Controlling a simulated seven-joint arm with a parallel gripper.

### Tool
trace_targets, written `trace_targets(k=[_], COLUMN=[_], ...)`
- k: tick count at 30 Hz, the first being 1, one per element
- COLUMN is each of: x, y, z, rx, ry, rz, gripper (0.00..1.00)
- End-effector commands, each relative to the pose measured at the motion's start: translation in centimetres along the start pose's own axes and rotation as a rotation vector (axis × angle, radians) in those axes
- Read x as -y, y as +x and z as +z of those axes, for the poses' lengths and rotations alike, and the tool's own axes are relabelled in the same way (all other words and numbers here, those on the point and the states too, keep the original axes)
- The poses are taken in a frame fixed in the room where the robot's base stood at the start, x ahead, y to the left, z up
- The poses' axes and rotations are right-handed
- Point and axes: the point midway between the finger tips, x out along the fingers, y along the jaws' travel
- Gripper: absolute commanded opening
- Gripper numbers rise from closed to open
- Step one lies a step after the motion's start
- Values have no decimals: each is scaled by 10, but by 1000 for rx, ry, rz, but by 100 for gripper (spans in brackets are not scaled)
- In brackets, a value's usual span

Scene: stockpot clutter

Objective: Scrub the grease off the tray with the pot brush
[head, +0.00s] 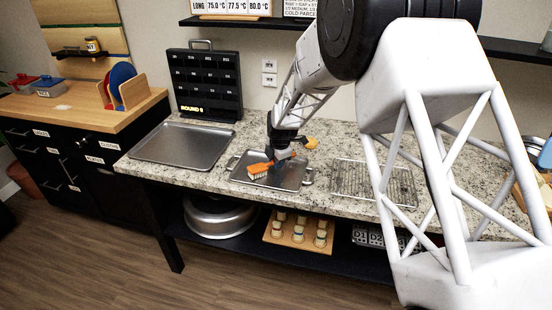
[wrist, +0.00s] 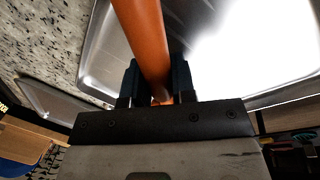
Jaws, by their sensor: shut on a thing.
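My gripper (head: 283,157) is shut on the orange handle of the pot brush (head: 260,171); the handle also shows between the fingers in the wrist view (wrist: 144,35). The brush head has an orange back and pale bristles and is over the left part of the small metal tray (head: 240,177). I cannot tell whether the bristles touch the tray. The tray has side handles and lies on the speckled counter. In the wrist view its shiny surface (wrist: 195,32) is partly washed out by glare. I cannot make out any grease.
A larger empty tray (head: 181,146) lies to the left, and a wire rack (head: 375,180) to the right. A black board (head: 206,85) stands at the back of the counter (head: 330,135). A lidded pot (head: 217,214) and a wooden holder (head: 299,231) with jars sit on the shelf below.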

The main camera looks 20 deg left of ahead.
Motion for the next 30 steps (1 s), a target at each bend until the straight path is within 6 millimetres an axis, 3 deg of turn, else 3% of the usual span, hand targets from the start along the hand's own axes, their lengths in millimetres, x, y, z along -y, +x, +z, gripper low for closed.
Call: trace_targets(k=[14,30], x=[-19,4], y=[6,1], z=[21,-4], rx=[0,0], ry=[0,-1], rz=[-1,0], gripper=[6,6])
